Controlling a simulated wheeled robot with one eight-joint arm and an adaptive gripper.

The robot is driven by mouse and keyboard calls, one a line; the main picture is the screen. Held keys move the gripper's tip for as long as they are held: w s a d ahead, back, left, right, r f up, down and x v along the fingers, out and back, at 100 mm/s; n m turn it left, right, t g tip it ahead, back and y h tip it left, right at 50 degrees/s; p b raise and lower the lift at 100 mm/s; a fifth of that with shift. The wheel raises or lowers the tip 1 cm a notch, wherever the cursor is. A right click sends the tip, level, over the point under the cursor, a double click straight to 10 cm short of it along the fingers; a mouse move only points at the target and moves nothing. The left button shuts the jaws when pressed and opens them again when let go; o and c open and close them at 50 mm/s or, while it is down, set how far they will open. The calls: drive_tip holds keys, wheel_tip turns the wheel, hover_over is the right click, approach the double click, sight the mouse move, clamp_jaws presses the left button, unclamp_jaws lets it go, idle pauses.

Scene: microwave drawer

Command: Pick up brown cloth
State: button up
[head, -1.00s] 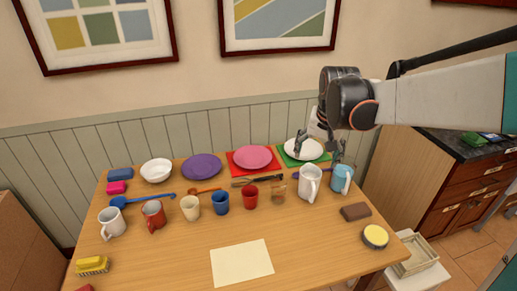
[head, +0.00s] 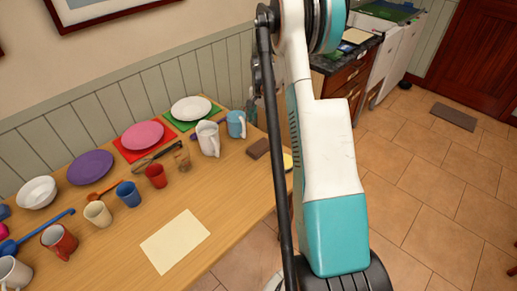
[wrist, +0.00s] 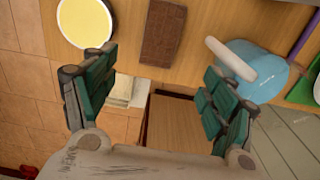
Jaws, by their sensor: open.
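The brown cloth (head: 258,148) is a small flat rectangle lying near the right end of the wooden table. In the wrist view the cloth (wrist: 163,33) shows at the top middle, near the table edge. My gripper (wrist: 162,65) is open and empty in the wrist view. Its two green-padded fingers are spread apart, with the cloth beyond the gap between the tips and not touched. In the head view my arm largely hides the gripper.
A blue mug (head: 236,124) and a white pitcher (head: 208,138) stand close to the cloth. Several cups, plates and a cream sheet (head: 175,241) cover the table.

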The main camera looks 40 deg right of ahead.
drive_tip(key=b, duration=0.2)
hover_over(262, 144)
wheel_tip(262, 144, down, 7)
drive_tip(key=shift+w+a+f, duration=0.1)
drive_tip(key=shift+a+f, duration=0.05)
drive_tip(key=shift+f+b, duration=0.8)
drive_tip(key=shift+f, duration=1.85)
drive_tip(key=shift+r, duration=0.1)
drive_tip(key=c, duration=1.1)
